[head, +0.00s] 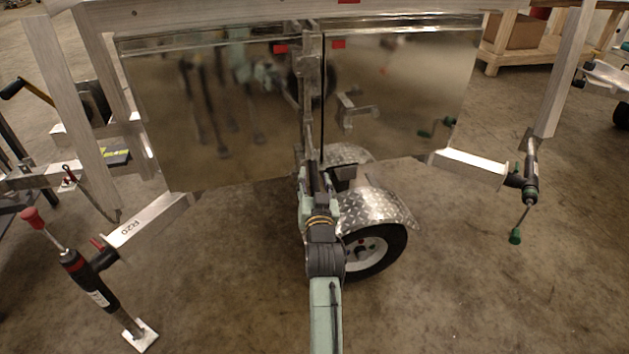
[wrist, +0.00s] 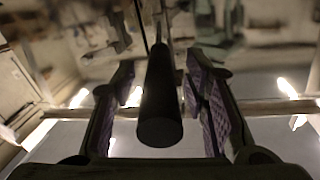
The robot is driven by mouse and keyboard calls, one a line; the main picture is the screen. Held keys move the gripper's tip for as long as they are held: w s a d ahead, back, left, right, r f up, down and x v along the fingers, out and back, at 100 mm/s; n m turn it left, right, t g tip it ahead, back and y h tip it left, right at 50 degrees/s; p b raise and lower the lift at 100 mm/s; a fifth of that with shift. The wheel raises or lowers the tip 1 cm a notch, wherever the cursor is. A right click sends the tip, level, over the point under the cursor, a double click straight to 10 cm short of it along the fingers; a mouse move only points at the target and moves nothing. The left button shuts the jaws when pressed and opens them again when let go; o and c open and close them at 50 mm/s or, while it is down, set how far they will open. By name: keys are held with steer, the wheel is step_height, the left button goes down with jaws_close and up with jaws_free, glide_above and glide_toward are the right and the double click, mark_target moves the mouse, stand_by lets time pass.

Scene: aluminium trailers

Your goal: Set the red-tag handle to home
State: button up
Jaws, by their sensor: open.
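A jack with a red knob (head: 31,217) and a small red lever (head: 97,244) stands at the left in the head view, on the trailer's left arm. Two small red tags (head: 281,48) sit on the top edges of the shiny panels. I cannot tell which red mark names the handle. My gripper is hidden or unclear in the head view, where my arm reaches up the middle towards the gap between the panels. In the wrist view my gripper (wrist: 162,107) is open, with purple-padded fingers on either side of a dark round bar (wrist: 160,105). I cannot tell whether they touch it.
The shiny panels (head: 220,120) form a wall in front of me. A wheel (head: 375,250) under a patterned metal fender (head: 385,207) is just right of my arm. A green-knobbed jack (head: 515,236) stands at the right.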

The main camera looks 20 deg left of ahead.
steer(key=shift+c, duration=0.3)
jaws_close()
stand_by(0.5)
